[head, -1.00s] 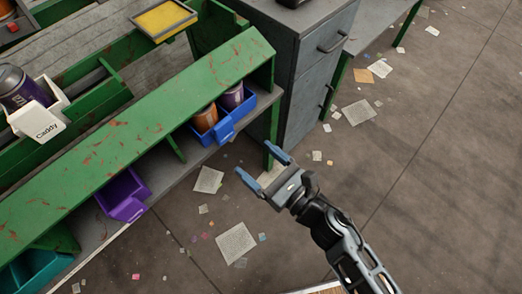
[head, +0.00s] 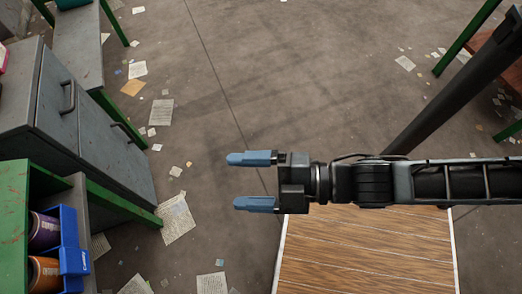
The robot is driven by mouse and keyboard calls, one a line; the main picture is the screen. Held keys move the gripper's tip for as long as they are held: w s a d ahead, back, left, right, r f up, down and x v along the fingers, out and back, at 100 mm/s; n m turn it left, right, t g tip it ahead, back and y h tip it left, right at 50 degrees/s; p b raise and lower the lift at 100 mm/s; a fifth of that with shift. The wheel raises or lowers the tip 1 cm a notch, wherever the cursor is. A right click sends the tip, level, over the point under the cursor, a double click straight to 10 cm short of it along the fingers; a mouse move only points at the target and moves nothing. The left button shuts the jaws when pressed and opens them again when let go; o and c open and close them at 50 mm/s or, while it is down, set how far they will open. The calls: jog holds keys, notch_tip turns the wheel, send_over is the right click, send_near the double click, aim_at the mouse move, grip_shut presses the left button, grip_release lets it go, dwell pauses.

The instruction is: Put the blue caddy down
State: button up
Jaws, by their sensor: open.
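The blue caddy (head: 73,256) stands on the lower shelf of the green bench at the lower left. It holds a purple can (head: 43,231) and an orange can (head: 44,271). Its far side is hidden under the green bench top. My gripper (head: 243,181) is in the middle of the view, open and empty. Its two blue fingers point left, and it is well apart from the caddy, to its right and above the floor.
A grey cabinet (head: 100,150) with handles stands at the left, behind the green bench (head: 12,215). A wooden-topped surface (head: 365,250) lies below my arm. A dark slanted post (head: 450,95) is at the right. Papers litter the otherwise open floor (head: 290,80).

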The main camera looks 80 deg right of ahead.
jog(key=s+d+r+m+g+h, duration=0.1)
jog(key=s+r+m, duration=0.5)
jog(key=m, duration=0.6)
jog(key=shift+s+d+r+h, duration=0.15)
jog(key=shift+d+r+h, duration=0.3)
jog(key=shift+d+h, duration=0.25)
